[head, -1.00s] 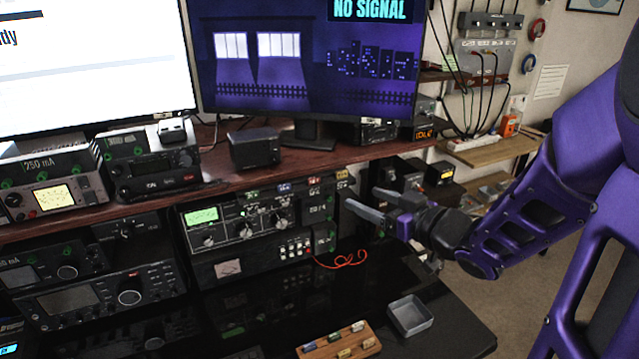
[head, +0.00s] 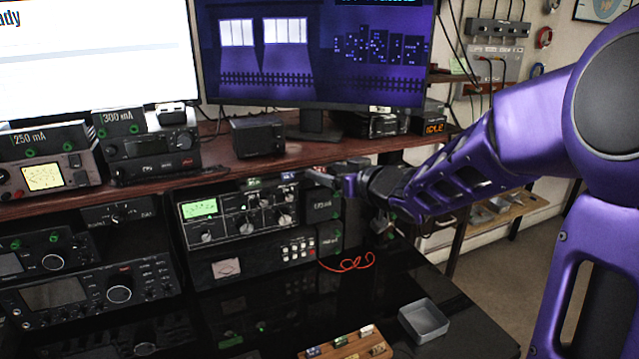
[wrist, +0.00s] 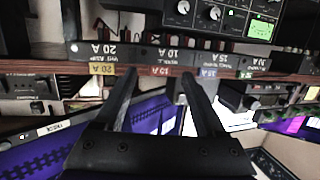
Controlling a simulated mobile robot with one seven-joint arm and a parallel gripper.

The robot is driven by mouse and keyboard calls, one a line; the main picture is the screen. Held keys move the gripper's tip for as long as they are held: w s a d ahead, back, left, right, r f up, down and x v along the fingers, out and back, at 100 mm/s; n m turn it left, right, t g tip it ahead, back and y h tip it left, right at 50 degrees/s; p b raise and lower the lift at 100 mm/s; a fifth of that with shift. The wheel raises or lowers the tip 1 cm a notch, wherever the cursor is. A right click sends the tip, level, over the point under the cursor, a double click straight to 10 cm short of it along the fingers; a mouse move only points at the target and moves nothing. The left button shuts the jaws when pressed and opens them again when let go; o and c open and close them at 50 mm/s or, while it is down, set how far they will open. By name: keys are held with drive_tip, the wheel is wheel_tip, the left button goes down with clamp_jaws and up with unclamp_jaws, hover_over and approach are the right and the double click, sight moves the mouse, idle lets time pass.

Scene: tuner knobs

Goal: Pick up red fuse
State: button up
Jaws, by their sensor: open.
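My gripper (head: 325,178) is at the top right edge of the radio panel with the green display, just under the wooden shelf. In the wrist view my gripper (wrist: 160,82) is open, with nothing held between its two dark fingers. The red fuse (wrist: 160,71), marked 10 A, sits in a labelled row and appears between the fingertips; contact cannot be told. A yellow 20 A fuse (wrist: 103,69) and a blue 15 A fuse (wrist: 208,73) sit on either side of it. In the head view my gripper hides the red fuse.
The wooden shelf (head: 225,165) runs just above the panel. A wooden block (head: 350,346) with several small fuses and a grey tray (head: 424,321) lie on the black desk. A red wire (head: 348,264) curls below the panel. Monitors stand behind.

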drive_tip(key=shift+w+a, duration=0.3)
drive_tip(key=shift+w, duration=0.2)
clamp_jaws()
